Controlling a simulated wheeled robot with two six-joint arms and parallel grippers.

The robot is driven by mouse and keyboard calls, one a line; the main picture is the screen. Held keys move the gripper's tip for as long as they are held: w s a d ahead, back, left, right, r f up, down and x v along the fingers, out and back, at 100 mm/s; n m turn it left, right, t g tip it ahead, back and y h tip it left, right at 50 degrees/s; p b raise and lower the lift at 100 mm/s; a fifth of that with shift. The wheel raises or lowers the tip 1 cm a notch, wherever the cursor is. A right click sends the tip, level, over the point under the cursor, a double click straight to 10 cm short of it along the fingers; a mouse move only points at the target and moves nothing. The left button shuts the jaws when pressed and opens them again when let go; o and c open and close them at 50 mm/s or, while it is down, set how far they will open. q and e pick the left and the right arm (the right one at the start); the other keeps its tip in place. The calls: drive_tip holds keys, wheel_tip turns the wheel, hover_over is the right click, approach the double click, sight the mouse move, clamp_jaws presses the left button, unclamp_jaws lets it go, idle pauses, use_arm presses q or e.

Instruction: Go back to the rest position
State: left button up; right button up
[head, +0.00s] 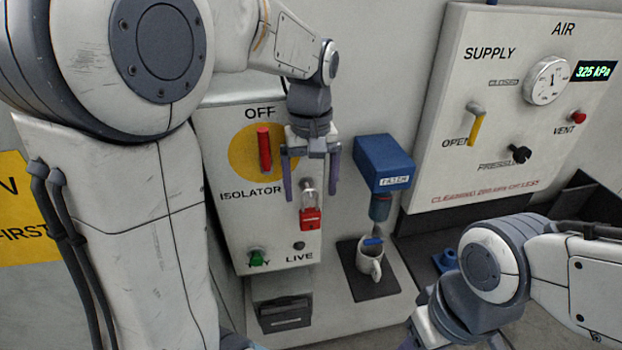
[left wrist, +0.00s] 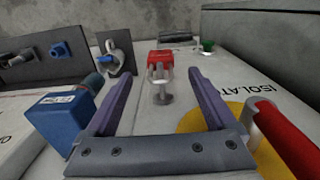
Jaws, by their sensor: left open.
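My left gripper (head: 311,178) hangs in front of the isolator panel (head: 228,215). Its two purple fingers are spread and empty. A red padlock (head: 311,218) hangs on a metal shackle just below the fingertips. In the left wrist view the padlock (left wrist: 160,58) shows beyond the gap between the open fingers (left wrist: 156,78), apart from both. The red isolator handle (head: 264,150) stands upright by OFF, left of the gripper. My right arm (head: 495,260) comes in from the right and runs out at the bottom edge, where its jaws are hidden.
A blue box (head: 384,163) with a nozzle juts out right of the left gripper. The air panel (head: 560,110) with a gauge, a yellow handle and knobs is at the right. A green knob (head: 257,257) sits low on the isolator panel.

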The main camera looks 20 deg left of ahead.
use_arm(q)
drive_tip(key=shift+r, duration=1.6)
drive_tip(key=s+d+f+m+b, duration=0.5)
drive_tip(key=s+d+f+m, duration=0.2)
drive_tip(key=s+f, duration=0.2)
drive_tip(key=s+d+f+m+h+b, duration=0.1)
drive_tip(key=s+d+f+m+b, duration=0.4)
drive_tip(key=s+f, duration=0.5)
drive_tip(key=shift+s+d+f+m, duration=0.25)
drive_tip(key=shift+d+f+m, duration=0.5)
drive_tip(key=shift+d+m, duration=0.3)
use_arm(e)
wheel_tip(320, 180, down, 11)
drive_tip(key=shift+r, duration=0.2)
use_arm(q)
drive_tip(key=shift+a, duration=0.15)
use_arm(e)
drive_tip(key=shift+a, duration=0.15)
